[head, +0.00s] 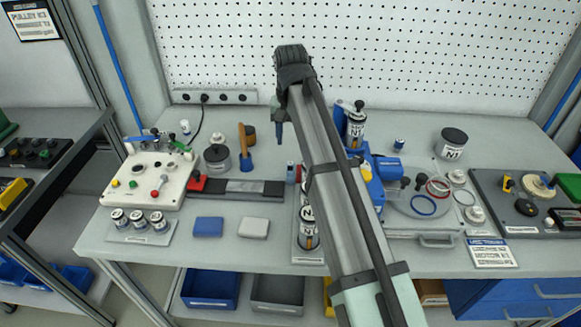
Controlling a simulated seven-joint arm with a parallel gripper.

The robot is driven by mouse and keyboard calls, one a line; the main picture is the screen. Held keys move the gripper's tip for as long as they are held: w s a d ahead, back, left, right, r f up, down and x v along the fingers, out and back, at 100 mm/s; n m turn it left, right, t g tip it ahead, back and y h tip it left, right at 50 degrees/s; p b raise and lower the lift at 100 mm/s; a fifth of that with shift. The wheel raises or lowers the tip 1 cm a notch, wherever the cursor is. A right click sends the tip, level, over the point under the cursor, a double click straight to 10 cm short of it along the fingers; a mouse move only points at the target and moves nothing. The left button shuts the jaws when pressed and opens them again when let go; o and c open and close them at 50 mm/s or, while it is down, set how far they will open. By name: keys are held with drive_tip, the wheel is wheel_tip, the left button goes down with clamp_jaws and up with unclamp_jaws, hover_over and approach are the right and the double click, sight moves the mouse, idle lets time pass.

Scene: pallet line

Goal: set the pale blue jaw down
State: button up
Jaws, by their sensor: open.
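My arm reaches up from the lower right, and its dark wrist hangs over the back of the bench. My gripper (279,138) points down, a small dark blue-grey end left of the arm. It is open, seen nearly edge-on, and I see nothing held in it. I cannot pick out the pale blue jaw with certainty. A small grey-blue piece (291,172) stands at the right end of a dark rail (254,189), partly next to my arm. A red block (196,183) sits at the rail's left end. A blue block (208,226) and a pale grey block (253,228) lie in front.
A white panel (133,196) with knobs and a rack of small cans (139,228) stand left. A wooden-handled tool (243,148) stands behind the rail. My arm hides part of the cans labelled N (308,238). A round tray with rings (423,205) is right. The front edge is mostly clear.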

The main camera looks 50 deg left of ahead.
drive_tip(key=m, duration=1.8)
hover_over(290, 175)
drive_tip(key=f, duration=0.7)
drive_tip(key=shift+w+d+f, duration=0.15)
drive_tip(key=shift+w+f, duration=0.15)
drive_tip(key=shift+a+f, duration=0.2)
drive_tip(key=shift+f, duration=1.3)
drive_tip(key=shift+a+f, duration=0.15)
drive_tip(key=shift+f, duration=1.3)
drive_tip(key=shift+c, duration=0.4)
clamp_jaws()
